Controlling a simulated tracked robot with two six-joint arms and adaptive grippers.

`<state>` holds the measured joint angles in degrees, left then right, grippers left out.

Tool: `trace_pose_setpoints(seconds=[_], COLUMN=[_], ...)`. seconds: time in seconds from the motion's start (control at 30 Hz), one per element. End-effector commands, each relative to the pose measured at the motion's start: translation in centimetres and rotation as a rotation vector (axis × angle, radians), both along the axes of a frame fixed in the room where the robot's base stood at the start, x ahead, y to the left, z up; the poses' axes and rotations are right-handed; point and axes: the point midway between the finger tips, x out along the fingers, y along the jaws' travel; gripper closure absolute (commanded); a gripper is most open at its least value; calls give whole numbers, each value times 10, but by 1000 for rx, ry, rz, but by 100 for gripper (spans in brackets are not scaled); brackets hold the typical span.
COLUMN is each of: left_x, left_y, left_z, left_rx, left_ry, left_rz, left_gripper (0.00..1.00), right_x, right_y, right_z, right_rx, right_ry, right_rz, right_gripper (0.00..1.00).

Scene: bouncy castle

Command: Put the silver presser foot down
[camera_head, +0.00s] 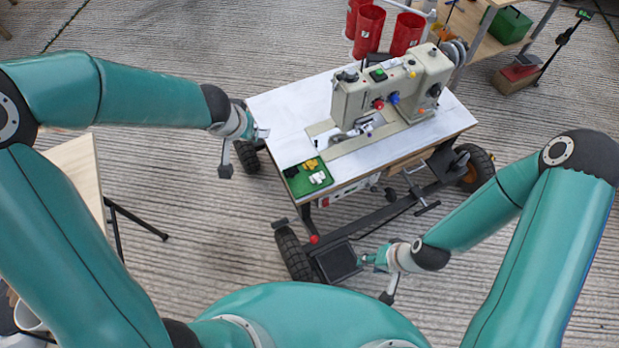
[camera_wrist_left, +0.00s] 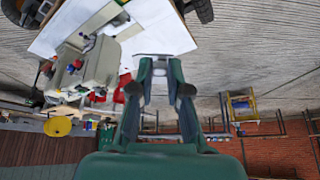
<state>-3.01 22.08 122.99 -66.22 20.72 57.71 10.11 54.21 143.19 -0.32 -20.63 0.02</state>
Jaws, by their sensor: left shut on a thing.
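My left gripper (camera_head: 253,132) is at the left edge of the white sewing table (camera_head: 290,110), shut on a small silver piece, the presser foot (camera_head: 263,133). In the left wrist view the two fingers of my left gripper (camera_wrist_left: 160,70) reach toward the table, with the small piece between their tips hard to make out. The beige sewing machine (camera_head: 390,85) stands on the table to the right of this gripper. My right gripper (camera_head: 370,260) is low in front of the table, beside the cart's frame; its fingers are too small to read.
A green tray (camera_head: 300,188) with yellow and white pieces lies at the table's front left corner. Red cups (camera_head: 368,28) stand behind the machine. The white tabletop left of the machine is clear. The table's wheeled frame (camera_head: 400,215) has black tyres.

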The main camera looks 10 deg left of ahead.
Motion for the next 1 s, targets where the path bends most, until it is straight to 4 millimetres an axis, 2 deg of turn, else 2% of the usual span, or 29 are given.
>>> trace_pose_setpoints(seconds=[0.03, 0.17, 0.3, 0.47, 0.7, 0.9, 1.0], left_x=[4, 14, 25, 36, 53, 65, 70], left_y=[4, 12, 19, 20, 4, -18, -27], left_z=[-13, -37, -66, -97, -142, -162, -165], left_rx=[-2, -5, -9, -12, -18, -24, -25], left_ry=[-3, -6, -10, -15, -20, -22, -21], left_rz=[-5, -48, -122, -243, -505, -744, -836], left_gripper=[100, 100, 100, 100, 100, 100, 100], right_x=[0, 0, 0, 0, 0, 0, 0], right_y=[0, 0, 0, 0, 0, 0, 0], right_z=[-16, -47, -86, -131, -205, -254, -269], right_rx=[0, 0, 0, 0, 0, 0, 0], right_ry=[0, 0, 0, 0, 0, 0, 0], right_rz=[0, 0, 0, 0, 0, 0, 0], right_gripper=[60, 60, 60, 60, 60, 60, 60])
